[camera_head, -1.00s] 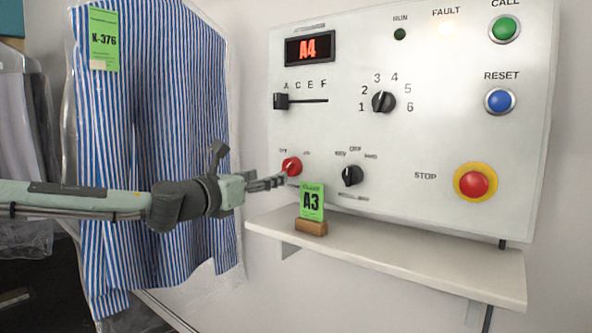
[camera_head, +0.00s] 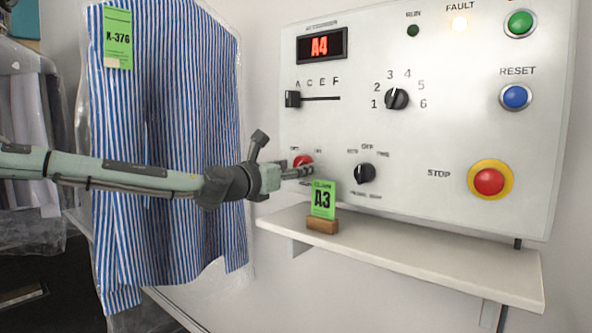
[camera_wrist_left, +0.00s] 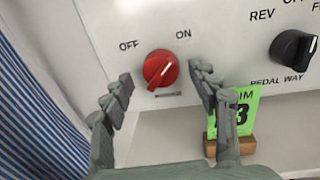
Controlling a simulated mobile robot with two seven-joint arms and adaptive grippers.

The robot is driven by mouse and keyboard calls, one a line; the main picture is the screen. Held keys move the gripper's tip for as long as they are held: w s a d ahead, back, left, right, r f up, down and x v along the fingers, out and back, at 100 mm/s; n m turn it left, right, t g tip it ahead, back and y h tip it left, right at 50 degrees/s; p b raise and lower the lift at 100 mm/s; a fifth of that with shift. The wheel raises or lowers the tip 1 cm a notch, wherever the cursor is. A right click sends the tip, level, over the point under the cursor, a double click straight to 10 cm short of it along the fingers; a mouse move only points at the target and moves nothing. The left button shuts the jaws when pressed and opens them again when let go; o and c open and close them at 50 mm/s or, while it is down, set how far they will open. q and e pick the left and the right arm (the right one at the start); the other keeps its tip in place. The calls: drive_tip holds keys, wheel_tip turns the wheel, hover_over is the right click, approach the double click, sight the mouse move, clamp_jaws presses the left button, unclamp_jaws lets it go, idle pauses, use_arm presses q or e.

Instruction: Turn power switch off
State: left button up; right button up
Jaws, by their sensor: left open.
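The red power switch (camera_head: 303,160) is a round knob low on the left of the white control panel. In the left wrist view the red knob (camera_wrist_left: 160,69) sits between the labels OFF, at its upper left, and ON, at its upper right. Its white mark slants up to the right, toward ON. My left gripper (camera_head: 308,172) is at the knob and partly covers it in the head view. In the left wrist view the left gripper (camera_wrist_left: 161,76) is open, one finger on each side of the knob, with visible gaps. My right gripper is not in view.
A black knob (camera_head: 365,173) is right of the switch. A green A3 card (camera_head: 322,200) in a wooden block stands on the white shelf (camera_head: 420,258) just below. A bagged blue-striped shirt (camera_head: 165,120) hangs at the left. A red STOP button (camera_head: 489,181) is further right.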

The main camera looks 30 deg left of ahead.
use_arm(q)
drive_tip(key=shift+w, duration=0.45)
drive_tip(key=shift+c, duration=0.6)
drive_tip(key=c, duration=1)
